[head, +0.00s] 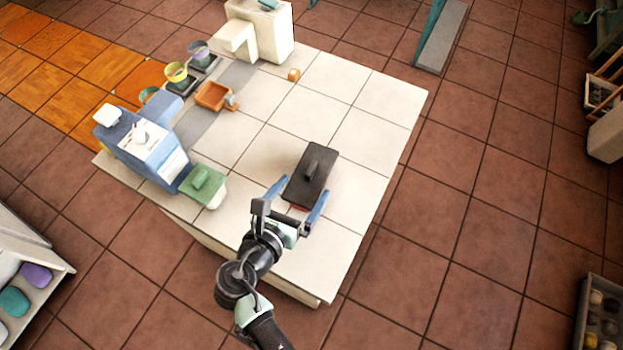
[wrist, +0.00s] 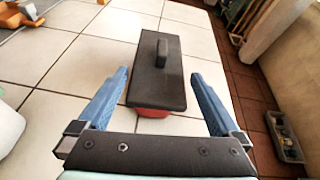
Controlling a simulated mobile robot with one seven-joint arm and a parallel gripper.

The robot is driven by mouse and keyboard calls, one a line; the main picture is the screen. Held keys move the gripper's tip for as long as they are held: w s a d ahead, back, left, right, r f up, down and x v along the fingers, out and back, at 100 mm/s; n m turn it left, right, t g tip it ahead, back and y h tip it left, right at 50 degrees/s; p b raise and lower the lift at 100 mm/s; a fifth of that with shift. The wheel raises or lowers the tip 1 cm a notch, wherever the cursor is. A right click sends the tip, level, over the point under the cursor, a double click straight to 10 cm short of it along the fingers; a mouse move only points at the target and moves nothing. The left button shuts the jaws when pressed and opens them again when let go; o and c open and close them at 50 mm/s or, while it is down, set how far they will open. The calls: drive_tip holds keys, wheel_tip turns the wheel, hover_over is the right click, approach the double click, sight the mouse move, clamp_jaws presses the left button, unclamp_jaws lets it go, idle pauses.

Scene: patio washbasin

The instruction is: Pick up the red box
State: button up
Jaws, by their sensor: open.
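The red box (wrist: 153,113) stands on the white tiled counter, mostly hidden under a dark lid (wrist: 170,85) with a raised handle. Only a strip of its red side shows in the wrist view; in the head view the dark lid (head: 309,180) covers nearly all of it. My gripper (head: 297,199) is open, with its two blue fingers on either side of the box's near end. In the wrist view the gripper (wrist: 160,92) shows gaps between both fingers and the box.
A green lidded container (head: 204,186) and a blue-and-white dispenser (head: 150,145) stand on the counter's left. An orange tray (head: 212,96), small cups and a white block-shaped fixture (head: 262,30) are farther back. The counter (head: 382,100) is clear right of the box.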

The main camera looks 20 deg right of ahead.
sight(312, 177)
drive_tip(key=x, duration=0.5)
drive_tip(key=shift+w+d+f, duration=0.2)
drive_tip(key=shift+w+f, duration=0.05)
drive_tip(key=c, duration=1.2)
